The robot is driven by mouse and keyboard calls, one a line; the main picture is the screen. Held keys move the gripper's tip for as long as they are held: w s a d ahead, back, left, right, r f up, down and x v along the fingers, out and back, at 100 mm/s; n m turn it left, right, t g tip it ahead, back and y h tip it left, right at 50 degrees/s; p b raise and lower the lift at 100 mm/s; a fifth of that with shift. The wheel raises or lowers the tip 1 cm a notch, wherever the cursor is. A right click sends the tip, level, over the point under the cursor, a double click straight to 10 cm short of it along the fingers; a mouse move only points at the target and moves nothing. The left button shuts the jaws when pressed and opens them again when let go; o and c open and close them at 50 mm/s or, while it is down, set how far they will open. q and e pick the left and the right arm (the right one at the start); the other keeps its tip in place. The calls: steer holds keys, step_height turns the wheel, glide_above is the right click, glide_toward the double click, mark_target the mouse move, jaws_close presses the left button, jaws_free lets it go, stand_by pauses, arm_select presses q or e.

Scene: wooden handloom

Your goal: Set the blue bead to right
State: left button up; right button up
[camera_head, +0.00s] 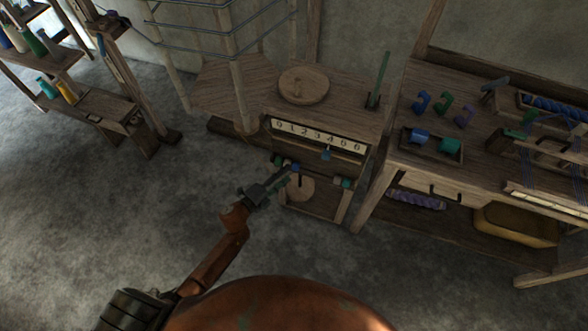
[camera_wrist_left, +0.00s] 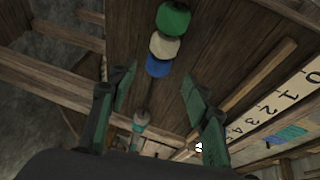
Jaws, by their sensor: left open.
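The blue bead (camera_wrist_left: 158,66) sits on a dark rod beside a white bead (camera_wrist_left: 164,45) and a green bead (camera_wrist_left: 173,19) in the left wrist view. The white bead lies between the blue and green ones. In the head view the blue bead (camera_head: 296,168) is small, under the numbered scale (camera_head: 318,135). My left gripper (camera_wrist_left: 162,88) is open, its fingers apart on either side of the rod just short of the blue bead, holding nothing. It also shows at the bead rod in the head view (camera_head: 286,180). My right gripper is out of view.
A round wooden disc (camera_head: 303,86) and a green lever (camera_head: 379,80) are on top. The loom bench (camera_head: 400,160) stands close on the right; open floor lies left.

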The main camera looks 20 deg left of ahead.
mark_target(293, 169)
arm_select(q)
steer(key=shift+b+x, duration=0.5)
steer(key=shift+x, duration=1.9)
steer(key=shift+f, duration=0.15)
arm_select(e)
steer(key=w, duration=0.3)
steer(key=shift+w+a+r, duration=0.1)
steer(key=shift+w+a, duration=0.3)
arm_select(q)
jaws_close()
